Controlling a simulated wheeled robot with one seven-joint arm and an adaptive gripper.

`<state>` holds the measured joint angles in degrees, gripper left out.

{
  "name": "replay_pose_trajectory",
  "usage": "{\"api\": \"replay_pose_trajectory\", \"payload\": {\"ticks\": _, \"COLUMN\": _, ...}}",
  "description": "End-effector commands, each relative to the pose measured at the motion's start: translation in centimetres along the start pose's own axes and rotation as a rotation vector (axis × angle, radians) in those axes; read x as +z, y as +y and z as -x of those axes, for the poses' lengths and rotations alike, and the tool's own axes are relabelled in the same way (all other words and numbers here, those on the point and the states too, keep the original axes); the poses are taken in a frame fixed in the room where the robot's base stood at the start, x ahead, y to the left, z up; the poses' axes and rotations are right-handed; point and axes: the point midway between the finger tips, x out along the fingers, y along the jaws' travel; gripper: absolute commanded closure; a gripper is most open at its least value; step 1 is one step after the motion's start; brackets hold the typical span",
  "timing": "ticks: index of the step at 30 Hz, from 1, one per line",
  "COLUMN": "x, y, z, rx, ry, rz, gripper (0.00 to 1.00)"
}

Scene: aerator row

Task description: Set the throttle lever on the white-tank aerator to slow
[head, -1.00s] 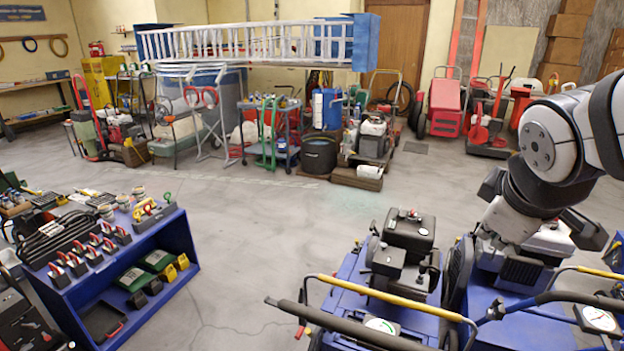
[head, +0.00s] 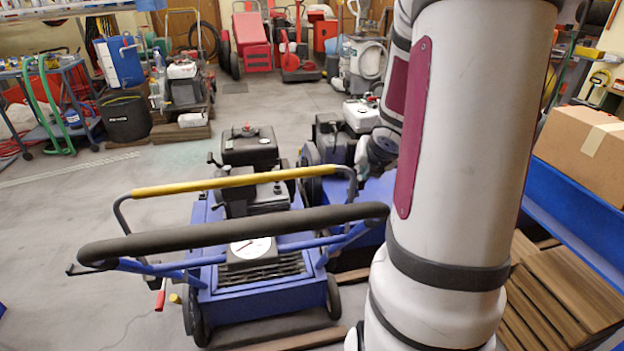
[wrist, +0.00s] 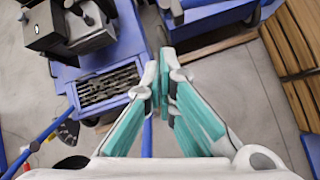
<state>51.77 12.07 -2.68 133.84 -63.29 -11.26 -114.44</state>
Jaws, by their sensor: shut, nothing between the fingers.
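The white-tank aerator shows in the head view as a white tank (head: 362,115) on a blue machine, right of a black-tank aerator (head: 250,150). My arm hides most of the white-tank machine, including its handle and throttle lever. In the wrist view my gripper (wrist: 160,84) is shut and empty, its teal fingers above bare floor. Left of it is a blue aerator deck with a slatted grille (wrist: 108,85) and a dark engine (wrist: 72,25). Part of another blue machine (wrist: 215,12) shows at the top. I cannot make out the white-tank throttle lever in either view.
The black-tank aerator's yellow bail (head: 235,181) and black handlebar (head: 230,234) stand near me, with a white-faced dial (head: 250,247) below. A wooden pallet (head: 565,290) and a cardboard box (head: 585,150) are at right. Open floor (head: 100,200) lies left.

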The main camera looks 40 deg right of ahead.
Motion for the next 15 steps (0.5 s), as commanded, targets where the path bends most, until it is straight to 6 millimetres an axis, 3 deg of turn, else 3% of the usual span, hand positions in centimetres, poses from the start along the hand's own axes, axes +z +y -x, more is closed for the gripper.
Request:
{"api": "replay_pose_trajectory", "payload": {"ticks": 1, "x": -1.1, "y": -0.9, "z": -1.7, "rx": 0.006, "ry": 0.010, "rz": 0.041, "gripper": 1.00}}
{"api": "replay_pose_trajectory", "payload": {"ticks": 3, "x": -1.8, "y": -1.4, "z": -2.8, "rx": 0.019, "ry": 0.018, "rz": 0.097, "gripper": 1.00}}
{"api": "replay_pose_trajectory", "payload": {"ticks": 11, "x": -2.6, "y": -2.0, "z": -4.7, "rx": 0.037, "ry": 0.027, "rz": 0.163, "gripper": 1.00}}
{"api": "replay_pose_trajectory", "payload": {"ticks": 15, "x": -2.7, "y": -1.9, "z": -6.8, "rx": 0.037, "ry": 0.027, "rz": 0.161, "gripper": 1.00}}
